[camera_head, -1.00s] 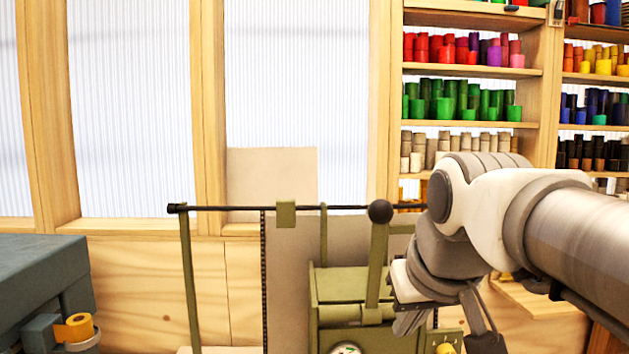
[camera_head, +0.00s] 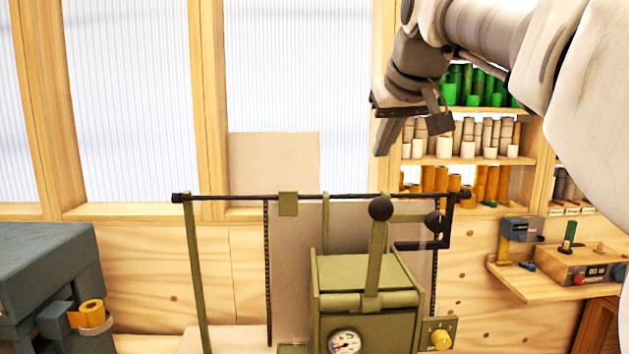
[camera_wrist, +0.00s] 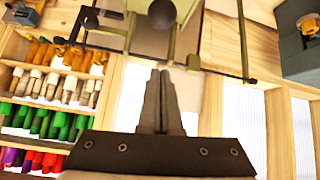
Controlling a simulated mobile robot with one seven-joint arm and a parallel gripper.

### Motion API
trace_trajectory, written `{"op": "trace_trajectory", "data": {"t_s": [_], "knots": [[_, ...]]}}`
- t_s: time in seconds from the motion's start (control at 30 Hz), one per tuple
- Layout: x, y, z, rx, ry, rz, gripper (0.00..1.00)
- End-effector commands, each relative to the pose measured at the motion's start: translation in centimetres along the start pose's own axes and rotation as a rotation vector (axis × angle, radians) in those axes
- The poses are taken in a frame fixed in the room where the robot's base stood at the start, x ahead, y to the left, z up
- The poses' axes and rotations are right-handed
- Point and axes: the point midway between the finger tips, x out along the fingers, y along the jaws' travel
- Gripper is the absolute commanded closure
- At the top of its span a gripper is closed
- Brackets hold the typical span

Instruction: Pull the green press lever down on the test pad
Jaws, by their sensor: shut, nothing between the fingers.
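The olive-green press (camera_head: 366,273) stands at the lower middle of the head view, with a round gauge on its front. Its green lever (camera_head: 376,262) stands nearly upright, topped by a black ball knob (camera_head: 381,208). In the wrist view the knob (camera_wrist: 162,14) shows at the top, beyond my fingertips. My gripper (camera_head: 381,153) is shut and empty, above the knob in the head view and apart from it. Its closed fingers show in the wrist view (camera_wrist: 160,73). I cannot make out the test pad; the press's lower part is cut off.
A dark horizontal bar (camera_head: 240,197) crosses behind the lever. A yellow knob (camera_head: 440,339) sits right of the press. Shelves of coloured rolls (camera_head: 492,153) stand behind. A small wooden shelf (camera_head: 530,286) with devices is at right, a blue-grey machine (camera_head: 40,262) at left.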

Motion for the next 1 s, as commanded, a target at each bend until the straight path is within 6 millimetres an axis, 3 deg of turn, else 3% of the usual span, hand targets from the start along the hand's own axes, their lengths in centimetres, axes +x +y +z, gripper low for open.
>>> {"op": "trace_trajectory", "data": {"t_s": [0.57, 0.77, 1.0], "knots": [[0.6, 0.1, -0.5, -0.002, 0.004, -0.001, 1.0], [3.9, 0.1, -0.5, -0.002, 0.001, -0.001, 1.0], [9.1, 0.1, -0.5, -0.001, 0.0, -0.002, 1.0]]}}
